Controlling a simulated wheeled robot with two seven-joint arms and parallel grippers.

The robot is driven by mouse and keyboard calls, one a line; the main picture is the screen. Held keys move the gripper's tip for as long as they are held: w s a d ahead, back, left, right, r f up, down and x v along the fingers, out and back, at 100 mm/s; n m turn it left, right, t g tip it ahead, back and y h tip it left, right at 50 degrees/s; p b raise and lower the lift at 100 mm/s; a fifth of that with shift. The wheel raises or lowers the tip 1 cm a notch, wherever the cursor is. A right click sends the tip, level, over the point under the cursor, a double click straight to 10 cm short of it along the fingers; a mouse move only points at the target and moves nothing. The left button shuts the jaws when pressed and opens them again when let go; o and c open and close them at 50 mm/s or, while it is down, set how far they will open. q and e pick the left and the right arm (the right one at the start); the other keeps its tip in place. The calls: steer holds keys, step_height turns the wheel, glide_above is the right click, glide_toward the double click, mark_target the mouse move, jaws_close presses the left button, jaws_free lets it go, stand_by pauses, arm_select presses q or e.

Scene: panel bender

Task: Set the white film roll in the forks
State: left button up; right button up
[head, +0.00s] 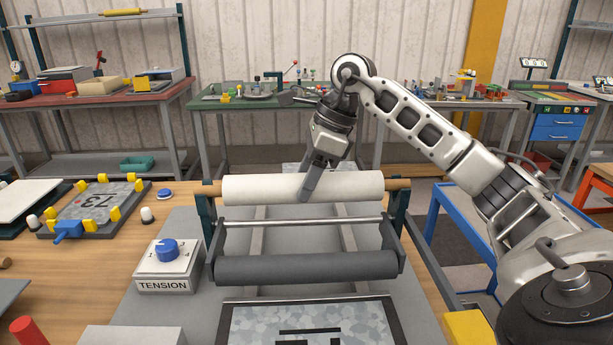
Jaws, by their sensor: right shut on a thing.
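The white film roll (258,189) lies level across the frame, with a tan core end showing at each side. My right gripper (306,192) reaches down from above and is shut on the roll near its middle. The left fork (205,215) and right fork (397,215) are dark green uprights. The core ends are at the fork tops in the head view. I cannot tell whether they rest fully down in the slots. My left gripper is not in view.
A steel bar (300,222) and a dark roller (305,267) cross the frame in front of the roll. A TENSION box (168,268) with a blue knob stands at left. A numbered plate fixture (97,207) with yellow clamps lies farther left. A patterned sheet (310,325) lies in front.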

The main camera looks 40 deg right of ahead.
arm_select(q)
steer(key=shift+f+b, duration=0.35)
steer(key=shift+b, duration=0.4)
arm_select(e)
steer(key=shift+f, duration=0.9)
stand_by(0.4)
steer(key=o, duration=1.2)
steer(key=shift+s+d+r, duration=0.1)
steer(key=shift+d+r, duration=0.1)
steer(key=shift+r, duration=0.35)
arm_select(q)
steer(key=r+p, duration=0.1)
steer(key=p, duration=0.2)
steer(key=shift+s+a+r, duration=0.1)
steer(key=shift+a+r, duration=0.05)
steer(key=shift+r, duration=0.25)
arm_select(e)
steer(key=v, duration=1.4)
steer(key=shift+r, duration=0.4)
steer(key=shift+s, duration=0.1)
